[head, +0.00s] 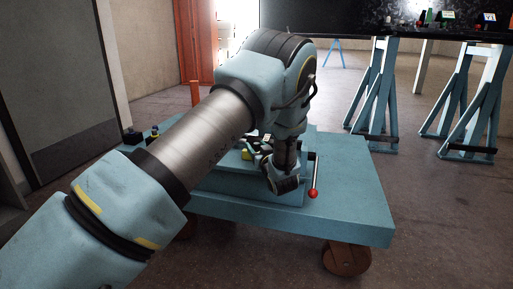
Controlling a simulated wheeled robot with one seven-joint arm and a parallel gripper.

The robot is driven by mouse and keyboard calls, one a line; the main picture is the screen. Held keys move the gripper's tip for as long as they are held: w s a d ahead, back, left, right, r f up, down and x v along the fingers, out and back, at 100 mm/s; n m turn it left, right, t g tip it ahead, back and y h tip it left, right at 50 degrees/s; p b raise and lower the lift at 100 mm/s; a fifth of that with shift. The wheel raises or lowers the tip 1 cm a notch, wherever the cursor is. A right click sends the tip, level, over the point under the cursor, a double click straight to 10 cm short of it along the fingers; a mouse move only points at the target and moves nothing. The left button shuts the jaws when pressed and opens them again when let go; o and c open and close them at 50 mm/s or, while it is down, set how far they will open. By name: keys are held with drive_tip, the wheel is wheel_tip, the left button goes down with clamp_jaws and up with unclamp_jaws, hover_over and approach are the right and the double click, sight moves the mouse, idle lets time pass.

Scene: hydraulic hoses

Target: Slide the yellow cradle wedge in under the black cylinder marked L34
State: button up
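My arm reaches from the lower left across the teal cart (350,205), and its end, my gripper (284,184), points down over the raised teal block on the cart. The fingertips are too small and dark to make out, so I cannot tell whether they are open or hold anything. A small yellow piece (247,153) shows just left of my wrist among dark and light parts; I cannot tell whether it is the cradle wedge. No L34 mark is readable, and I cannot pick out the black cylinder with certainty. My forearm and wrist hide much of the block's top.
Small black parts (132,137) sit at the cart's far left. The cart's right side is bare. Behind stands a dark table (400,18) on teal trestles, with small items on it.

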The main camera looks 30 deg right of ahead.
drive_tip(key=s+a+p, duration=0.1)
drive_tip(key=s+p, duration=0.1)
drive_tip(key=s, duration=0.8)
drive_tip(key=shift+s+a, duration=0.35)
drive_tip(key=shift+a, duration=0.05)
